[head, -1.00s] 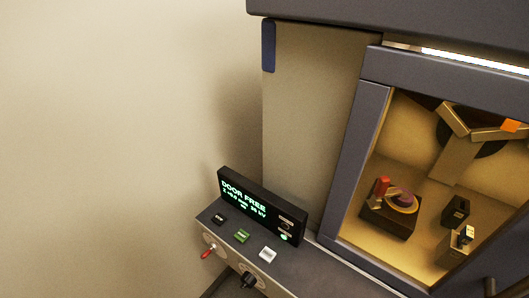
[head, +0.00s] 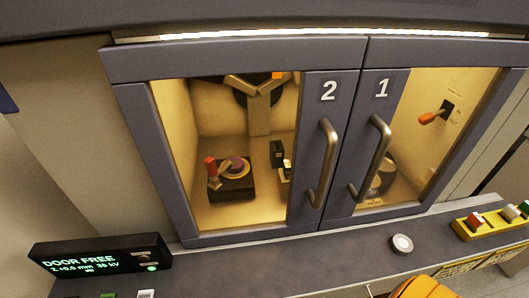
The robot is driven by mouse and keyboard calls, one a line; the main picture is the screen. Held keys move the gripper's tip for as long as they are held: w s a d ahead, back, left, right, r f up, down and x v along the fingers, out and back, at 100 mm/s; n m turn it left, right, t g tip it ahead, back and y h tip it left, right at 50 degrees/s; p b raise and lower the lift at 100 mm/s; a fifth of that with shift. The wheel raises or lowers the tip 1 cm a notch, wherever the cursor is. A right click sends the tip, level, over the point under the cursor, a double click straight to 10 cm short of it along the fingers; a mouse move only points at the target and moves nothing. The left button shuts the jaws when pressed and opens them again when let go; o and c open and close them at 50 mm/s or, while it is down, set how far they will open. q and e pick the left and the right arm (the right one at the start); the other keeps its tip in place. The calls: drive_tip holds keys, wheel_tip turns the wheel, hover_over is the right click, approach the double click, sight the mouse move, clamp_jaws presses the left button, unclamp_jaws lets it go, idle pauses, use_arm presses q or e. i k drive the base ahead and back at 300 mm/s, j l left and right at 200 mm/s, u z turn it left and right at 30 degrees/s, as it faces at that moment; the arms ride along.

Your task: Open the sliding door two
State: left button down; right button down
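Sliding door two (head: 313,125) is the left of two grey-framed glass doors on the lit cabinet in the head view. It carries a white "2" and a metal bar handle (head: 323,163) near its right edge. It stands shut, its edge meeting door one (head: 352,150), which has a "1" and its own bar handle (head: 374,158). Neither of my grippers is in view. An orange rounded shape at the bottom edge is cut off, and I cannot tell what it is.
A display (head: 100,259) reading "DOOR FREE" stands at lower left. A ledge (head: 300,265) runs below the doors with a round white-topped button (head: 402,243). A yellow button box (head: 490,220) is at right. Through the glass show a sample stage (head: 231,183) and an orange-tipped lever (head: 432,117).

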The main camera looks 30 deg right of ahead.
sight(330, 64)
drive_tip(key=l+z, duration=0.1)
drive_tip(key=z, duration=0.7)
drive_tip(key=k+l+z, duration=0.1)
drive_tip(key=k+l, duration=0.05)
drive_tip(key=l, duration=0.05)
